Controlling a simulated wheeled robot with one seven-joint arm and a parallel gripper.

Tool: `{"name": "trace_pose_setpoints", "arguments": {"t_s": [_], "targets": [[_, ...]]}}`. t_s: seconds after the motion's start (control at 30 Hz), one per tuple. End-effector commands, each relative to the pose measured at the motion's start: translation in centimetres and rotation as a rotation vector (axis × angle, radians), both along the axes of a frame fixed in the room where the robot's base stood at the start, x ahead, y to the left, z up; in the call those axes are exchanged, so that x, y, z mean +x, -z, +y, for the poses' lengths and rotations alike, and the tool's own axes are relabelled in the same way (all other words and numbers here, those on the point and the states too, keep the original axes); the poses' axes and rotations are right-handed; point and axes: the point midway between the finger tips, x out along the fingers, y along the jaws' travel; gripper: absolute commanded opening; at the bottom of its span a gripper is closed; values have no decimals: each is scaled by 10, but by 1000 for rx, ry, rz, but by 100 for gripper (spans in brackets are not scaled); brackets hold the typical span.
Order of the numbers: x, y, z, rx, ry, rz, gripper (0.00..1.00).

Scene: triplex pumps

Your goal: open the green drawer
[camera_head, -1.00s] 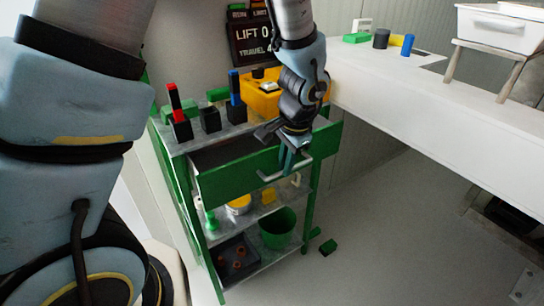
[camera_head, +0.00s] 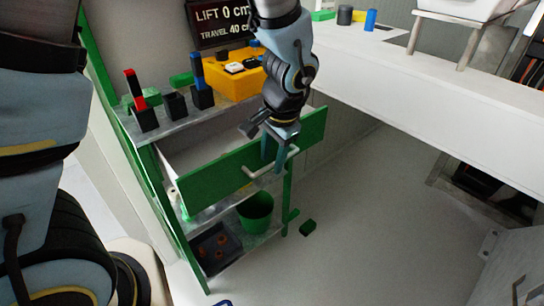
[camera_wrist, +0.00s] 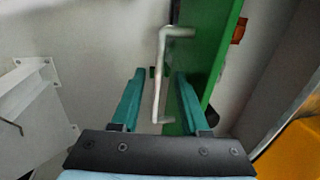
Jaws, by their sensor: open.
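The green drawer (camera_head: 222,175) stands pulled out of the cart, with its pale inside showing behind the front panel in the head view. Its light bar handle (camera_head: 289,154) is on the outer face. My gripper (camera_head: 273,164) points down at the handle with its teal fingers open. In the wrist view, the handle (camera_wrist: 161,80) lies between the two spread fingers (camera_wrist: 160,75). The right finger overlaps the green drawer front (camera_wrist: 209,45). I see a gap on the left of the handle; contact on the right is unclear.
The cart top (camera_head: 180,128) carries black holders with red and blue pieces and a yellow bin (camera_head: 232,84). A green bucket (camera_head: 256,212) and dark tray (camera_head: 216,250) sit below. A white bench (camera_head: 400,80) stands right.

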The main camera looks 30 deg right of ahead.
Motion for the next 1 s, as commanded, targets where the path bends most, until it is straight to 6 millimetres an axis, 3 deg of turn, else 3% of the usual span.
{"name": "trace_pose_setpoints", "arguments": {"t_s": [0.27, 0.7, 1.0], "targets": [[-1, -6, -1, -2, 0, 0, 45], [-16, -84, -4, -5, -1, -1, 45], [-21, -106, -4, 0, 0, 0, 45]]}}
